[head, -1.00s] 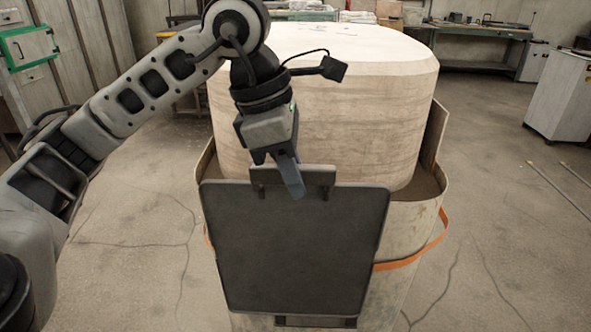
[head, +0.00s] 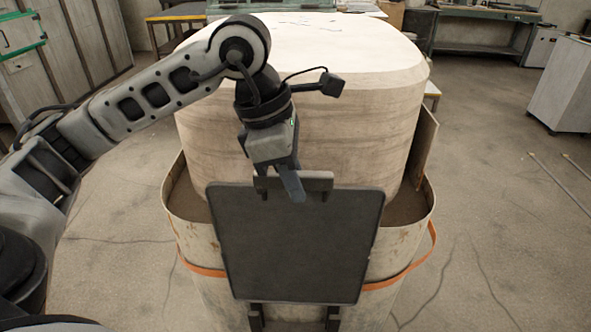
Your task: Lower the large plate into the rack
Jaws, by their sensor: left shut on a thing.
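The large plate (head: 295,245) is a dark, flat, nearly square panel with rounded corners, facing me in the head view. My left gripper (head: 293,188) points down onto the top edge and is shut on the grip block, holding the plate roughly upright. Two dark posts (head: 256,318) show just below the plate's bottom edge. I cannot tell whether they belong to the plate or to a rack. No rack is clearly seen. My right gripper is not in view.
Behind the plate stands a big pale rounded block (head: 310,110) inside a worn metal tub (head: 190,225) with an orange band (head: 420,250). A bench (head: 475,30) and a white cabinet (head: 565,85) stand at the back right. The cracked floor is open on both sides.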

